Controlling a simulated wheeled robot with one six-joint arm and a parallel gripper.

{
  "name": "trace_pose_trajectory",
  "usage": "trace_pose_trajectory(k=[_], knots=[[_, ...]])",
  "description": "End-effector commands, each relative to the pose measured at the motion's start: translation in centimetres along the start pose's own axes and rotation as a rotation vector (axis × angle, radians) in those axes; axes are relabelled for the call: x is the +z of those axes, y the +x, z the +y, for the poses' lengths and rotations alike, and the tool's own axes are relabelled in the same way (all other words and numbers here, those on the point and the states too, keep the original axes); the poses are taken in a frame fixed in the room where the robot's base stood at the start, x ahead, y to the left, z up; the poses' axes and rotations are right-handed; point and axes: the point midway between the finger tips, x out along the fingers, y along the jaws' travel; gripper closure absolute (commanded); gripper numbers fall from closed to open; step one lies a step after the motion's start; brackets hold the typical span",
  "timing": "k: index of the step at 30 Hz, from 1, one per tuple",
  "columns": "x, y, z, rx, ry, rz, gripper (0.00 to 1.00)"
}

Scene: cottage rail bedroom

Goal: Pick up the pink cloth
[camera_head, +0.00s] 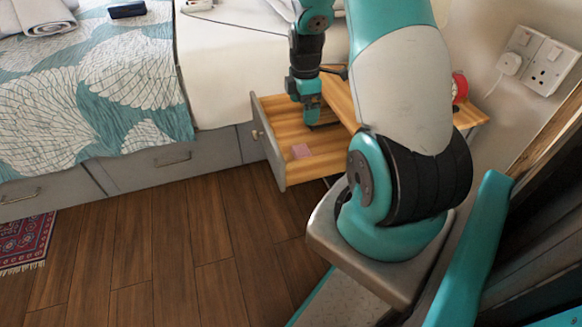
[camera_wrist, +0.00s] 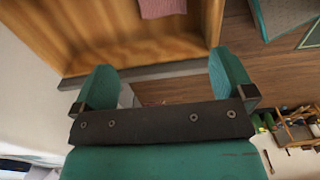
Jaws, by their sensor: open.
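The pink cloth (camera_head: 302,151) is a small flat piece lying on the wooden bottom of the open drawer (camera_head: 261,140), towards its front. In the wrist view the pink cloth (camera_wrist: 162,8) shows at the top edge, partly cut off by the frame. My gripper (camera_head: 312,118) is over the back part of the drawer, apart from the cloth. In the wrist view my gripper (camera_wrist: 165,85) is open, its two teal fingers wide apart with nothing between them.
The bed (camera_head: 230,60) with a teal leaf-patterned cover stands left of the drawer. A wooden bedside top (camera_head: 340,98) is right of the drawer, with a red clock (camera_head: 459,88) behind my arm. The wooden floor (camera_head: 180,240) in front is clear. A patterned rug (camera_head: 25,240) lies far left.

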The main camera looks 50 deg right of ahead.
Motion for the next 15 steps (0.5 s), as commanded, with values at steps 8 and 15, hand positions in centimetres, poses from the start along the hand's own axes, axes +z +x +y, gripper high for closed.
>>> trace_pose_trajectory(k=[8,15], knots=[[-0.3,5.9,-0.1,-0.006,-0.005,-0.004,0.0],[-0.7,10.6,-0.1,-0.004,-0.007,-0.01,0.0]])
